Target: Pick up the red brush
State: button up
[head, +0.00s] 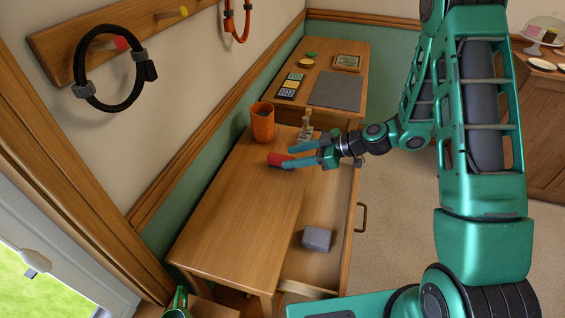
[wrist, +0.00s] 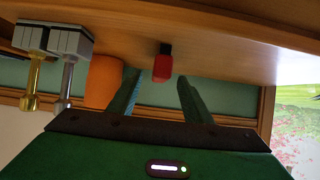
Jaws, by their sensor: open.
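The red brush (head: 278,159), with a dark end seen in the wrist view (wrist: 162,67), is on the wooden desk top (head: 238,185) near the orange cup. My gripper (head: 287,157) reaches in from the right, low over the desk, with its green fingers apart. In the wrist view, the brush shows in the gap between the fingertips (wrist: 160,78) or just beyond them; the depth is hard to tell. The gripper holds nothing. In the head view, the fingers lie close to the brush's right side.
An orange cup (head: 263,126) stands just behind the brush. Small trophies (wrist: 51,50) stand beside the cup. An open drawer (head: 325,265) holding a grey block (head: 317,238) sticks out right of the desk. The desk's front half is clear.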

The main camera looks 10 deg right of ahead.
aim_at(289, 158)
jog(key=x, duration=0.5)
jog(key=shift+f, duration=0.1)
grip_shut()
